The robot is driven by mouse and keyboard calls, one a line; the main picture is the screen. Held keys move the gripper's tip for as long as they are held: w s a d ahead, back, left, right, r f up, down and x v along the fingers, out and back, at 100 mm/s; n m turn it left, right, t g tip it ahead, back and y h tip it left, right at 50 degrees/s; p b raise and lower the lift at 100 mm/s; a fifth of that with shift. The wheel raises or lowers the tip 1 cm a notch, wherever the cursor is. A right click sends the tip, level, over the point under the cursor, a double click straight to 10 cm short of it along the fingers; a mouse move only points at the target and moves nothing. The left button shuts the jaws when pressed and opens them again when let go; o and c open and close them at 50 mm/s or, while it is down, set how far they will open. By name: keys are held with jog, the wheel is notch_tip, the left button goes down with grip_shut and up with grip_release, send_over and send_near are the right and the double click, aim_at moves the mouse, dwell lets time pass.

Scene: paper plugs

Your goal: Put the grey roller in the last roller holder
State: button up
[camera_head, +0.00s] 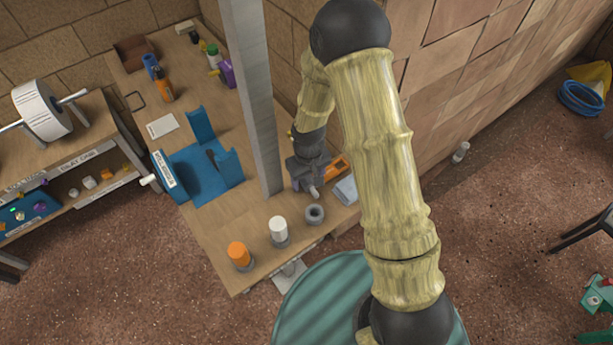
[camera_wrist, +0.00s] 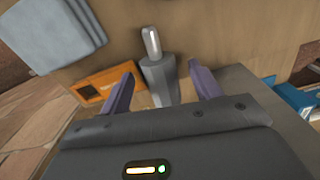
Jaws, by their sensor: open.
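The grey roller (camera_wrist: 158,82) has a shiny metal tip and sits between my gripper's two fingers in the wrist view. My gripper (camera_wrist: 160,88) is open around it, with space visible on both sides. In the head view my gripper (camera_head: 308,178) is low over the table's right side, with the metal tip (camera_head: 314,193) showing just below it. An empty round grey roller holder (camera_head: 315,215) is close in front of it. To its left, a white roller (camera_head: 278,227) and an orange roller (camera_head: 238,253) stand upright in holders.
A grey post (camera_head: 255,100) rises from the table left of my gripper. A blue stand (camera_head: 205,178) is further left. An orange tool or box (camera_head: 337,169) and a folded grey-blue cloth (camera_head: 346,190) lie to the right. The brick wall is close behind.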

aim_at(308, 179)
dwell(0.5)
jog(key=c, duration=1.2)
jog(key=shift+r, duration=0.15)
jog(key=shift+r+b, duration=0.5)
jog(key=shift+r, duration=0.05)
jog(key=shift+r+b, duration=0.5)
jog(key=shift+r, duration=0.45)
jog(key=s+d+b, duration=1)
jog(key=s+b, duration=0.4)
jog(key=s, duration=0.1)
jog(key=shift+b, duration=0.4)
